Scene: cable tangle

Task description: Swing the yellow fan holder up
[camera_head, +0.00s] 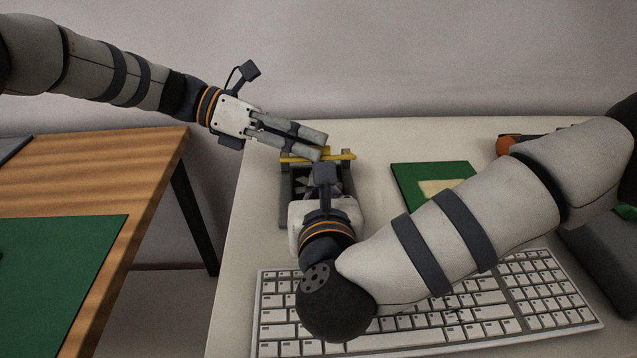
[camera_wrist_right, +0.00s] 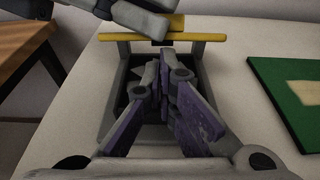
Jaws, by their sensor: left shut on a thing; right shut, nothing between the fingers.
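The yellow fan holder (camera_head: 345,156) spans the far end of a dark grey open housing (camera_head: 285,205) on the white table. In the right wrist view the holder (camera_wrist_right: 205,37) is a yellow bar with a second short yellow piece just behind it. My left gripper (camera_head: 323,147) reaches in from the left and is shut on the yellow part; its fingers hide some of it. My right gripper (camera_wrist_right: 163,85) is shut and empty, pointing down into or over the housing (camera_wrist_right: 107,90). In the head view my right wrist hides the near part of the housing.
A white keyboard (camera_head: 440,318) lies in front, under my right arm. A green board with a pale patch (camera_head: 410,185) lies right of the housing. An orange and dark object (camera_head: 507,144) sits at the back right. A wooden table (camera_head: 150,165) stands left across a gap.

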